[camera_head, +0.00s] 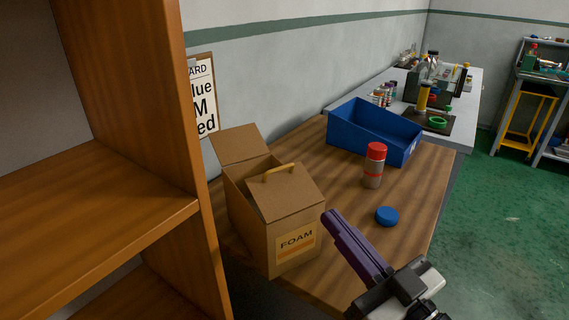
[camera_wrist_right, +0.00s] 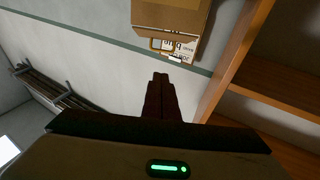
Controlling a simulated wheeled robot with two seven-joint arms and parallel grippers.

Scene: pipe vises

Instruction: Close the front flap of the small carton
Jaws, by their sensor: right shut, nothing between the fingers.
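The small carton (camera_head: 245,220) is a brown cardboard box with a FOAM label (camera_head: 296,241), on the near left of the wooden table. Its front flap (camera_head: 290,195) carries a tan handle (camera_head: 278,171) and slopes up over the front part of the opening, not flat. Another flap (camera_head: 238,145) stands open at the back, with a gap between the two. My right gripper (camera_head: 328,215) has purple fingers, shut and empty, just right of the carton's front. In the right wrist view its fingers (camera_wrist_right: 160,78) point toward the carton (camera_wrist_right: 172,14), at the top edge. My left gripper is not in view.
A tall wooden shelf (camera_head: 146,90) stands close on the carton's left. A red-capped jar (camera_head: 374,165), a blue lid (camera_head: 387,216) and a blue bin (camera_head: 372,130) are on the table (camera_head: 425,178) to the right. A sign (camera_head: 203,95) hangs on the wall behind.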

